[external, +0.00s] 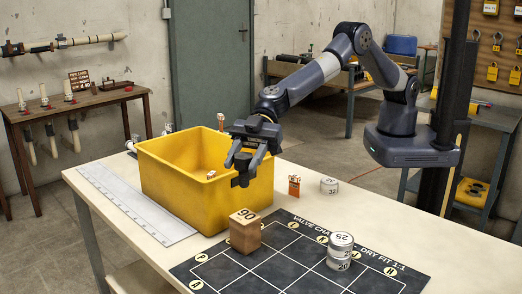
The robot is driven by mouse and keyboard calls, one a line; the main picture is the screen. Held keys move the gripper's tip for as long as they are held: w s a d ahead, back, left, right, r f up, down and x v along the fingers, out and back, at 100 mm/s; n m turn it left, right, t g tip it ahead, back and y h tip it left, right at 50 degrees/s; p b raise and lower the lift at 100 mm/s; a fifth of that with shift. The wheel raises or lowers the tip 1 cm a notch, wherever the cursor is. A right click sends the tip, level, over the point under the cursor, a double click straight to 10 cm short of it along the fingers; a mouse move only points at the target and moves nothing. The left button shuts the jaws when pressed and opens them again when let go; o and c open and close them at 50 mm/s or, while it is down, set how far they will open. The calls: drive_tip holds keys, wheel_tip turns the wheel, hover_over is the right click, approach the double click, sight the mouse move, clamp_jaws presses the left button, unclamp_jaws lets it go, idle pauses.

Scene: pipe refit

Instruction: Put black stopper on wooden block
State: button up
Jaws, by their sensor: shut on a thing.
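The wooden block (246,236) stands upright at the back edge of the dark mat, with "90" marked on its top face. My gripper (243,171) is above the block and slightly left of it, pointing down in front of the yellow bin's near wall. It is shut on a small dark piece, which looks like the black stopper (240,182). The stopper is held clear above the block, with a gap between them. The fingers hide part of the stopper.
The yellow bin (185,199) stands close behind my gripper. A steel ruler (130,203) lies left of it. Silver cylinders stand on the mat (290,264), and another silver cylinder (329,185) and a small orange item (294,186) stand behind it.

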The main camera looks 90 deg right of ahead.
sight(244, 186)
wheel_tip(244, 186, down, 7)
drive_tip(key=shift+f+b, duration=0.15)
drive_tip(key=shift+b, duration=0.35)
drive_tip(key=shift+f, duration=0.2)
drive_tip(key=o, duration=1)
drive_tip(key=shift+c, duration=0.2)
drive_tip(key=shift+r, duration=0.2)
drive_tip(key=b+v, duration=0.2)
drive_tip(key=v, duration=1)
